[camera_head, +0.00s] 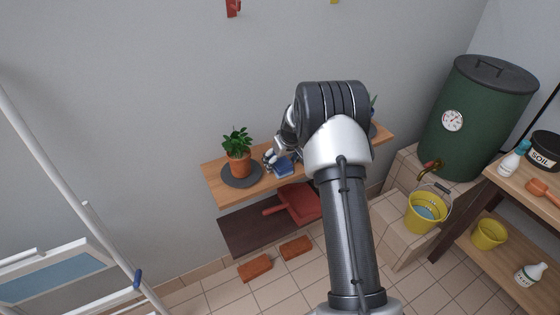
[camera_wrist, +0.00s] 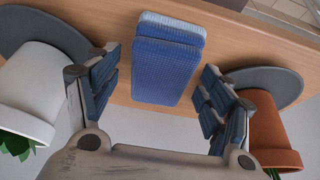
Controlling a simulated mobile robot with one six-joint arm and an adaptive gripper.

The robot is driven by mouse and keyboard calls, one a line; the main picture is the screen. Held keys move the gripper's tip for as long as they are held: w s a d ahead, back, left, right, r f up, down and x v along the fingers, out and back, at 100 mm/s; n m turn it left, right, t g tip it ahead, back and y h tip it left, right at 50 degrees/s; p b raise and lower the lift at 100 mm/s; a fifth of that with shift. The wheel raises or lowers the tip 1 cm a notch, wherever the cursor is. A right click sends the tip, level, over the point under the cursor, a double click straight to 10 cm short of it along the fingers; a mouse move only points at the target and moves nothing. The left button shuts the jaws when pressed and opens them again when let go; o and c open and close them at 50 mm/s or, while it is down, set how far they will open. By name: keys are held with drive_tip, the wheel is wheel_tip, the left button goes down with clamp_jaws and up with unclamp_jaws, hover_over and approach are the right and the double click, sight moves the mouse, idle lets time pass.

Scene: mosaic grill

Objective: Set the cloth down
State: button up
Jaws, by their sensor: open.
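A blue folded cloth (camera_wrist: 167,62) lies on the wooden shelf (camera_wrist: 240,48) in the wrist view, between my gripper's two spread fingers. My gripper (camera_wrist: 161,92) is open, with a gap between each finger and the cloth. In the head view the cloth (camera_head: 284,168) shows as a small blue patch on the shelf (camera_head: 215,182), just below my gripper (camera_head: 272,160). My arm hides part of the shelf to the right.
A terracotta potted plant (camera_head: 239,163) on a dark round mat (camera_head: 240,181) stands close left of the cloth; in the wrist view its pot (camera_wrist: 268,128) is at right. A white pot (camera_wrist: 32,88) stands on the other side. A red dustpan (camera_head: 302,203) lies below the shelf.

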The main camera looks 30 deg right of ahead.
drive_tip(key=s+a+r+p, duration=0.1)
drive_tip(key=s+a+r, duration=0.25)
drive_tip(key=r, duration=0.65)
drive_tip(key=s+a+r+p, duration=0.1)
drive_tip(key=s+a+r, duration=0.3)
drive_tip(key=r, duration=0.6)
drive_tip(key=s+a+r, duration=0.3)
drive_tip(key=s+r, duration=0.1)
drive_tip(key=s, duration=0.2)
drive_tip(key=s+a+r, duration=0.4)
drive_tip(key=s, duration=0.3)
drive_tip(key=s+a, duration=0.2)
drive_tip(key=s, duration=0.8)
drive_tip(key=s+a, duration=0.3)
drive_tip(key=s, duration=0.8)
drive_tip(key=shift+s+r, duration=0.2)
drive_tip(key=shift+r, duration=0.05)
